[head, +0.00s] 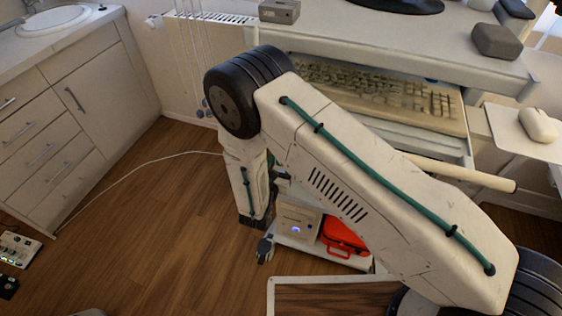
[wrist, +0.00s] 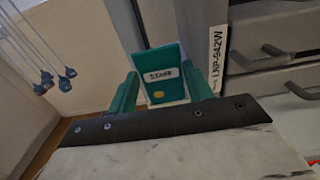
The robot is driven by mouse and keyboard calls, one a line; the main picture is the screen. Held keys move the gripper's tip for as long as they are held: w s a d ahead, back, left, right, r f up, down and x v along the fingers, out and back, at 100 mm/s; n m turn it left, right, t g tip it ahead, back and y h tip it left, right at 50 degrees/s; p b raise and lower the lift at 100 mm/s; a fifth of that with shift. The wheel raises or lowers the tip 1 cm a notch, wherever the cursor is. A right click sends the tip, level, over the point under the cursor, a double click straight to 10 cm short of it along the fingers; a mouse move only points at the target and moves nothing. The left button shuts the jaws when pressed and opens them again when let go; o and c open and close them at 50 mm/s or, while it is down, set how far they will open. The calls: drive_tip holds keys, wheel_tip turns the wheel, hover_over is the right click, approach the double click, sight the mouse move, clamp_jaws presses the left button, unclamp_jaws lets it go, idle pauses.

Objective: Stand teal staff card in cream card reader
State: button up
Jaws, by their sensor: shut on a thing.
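My gripper (wrist: 162,92) shows in the wrist view with its two teal fingers on either side of the teal staff card (wrist: 168,58). It is shut on the card, which stands up between the fingers, with a white printed label and a yellow spot facing the camera. In the head view, my arm hangs down in front of the desk and the card cannot be made out. No cream card reader can be identified for certain; a cream box (head: 297,219) with a blue light sits on a low shelf.
A keyboard (head: 380,90) lies on the desk's pull-out tray. A red case (head: 343,238) sits beside the cream box. Drawer handles (wrist: 290,52) are at the right in the wrist view, and blue-ended hanging cords (wrist: 45,78) at the left. The wooden floor (head: 150,225) is largely clear.

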drive_tip(key=shift+f, duration=0.95)
drive_tip(key=o, duration=0.9)
drive_tip(key=shift+c, duration=0.2)
drive_tip(key=v, duration=0.8)
drive_tip(key=shift+d, duration=0.1)
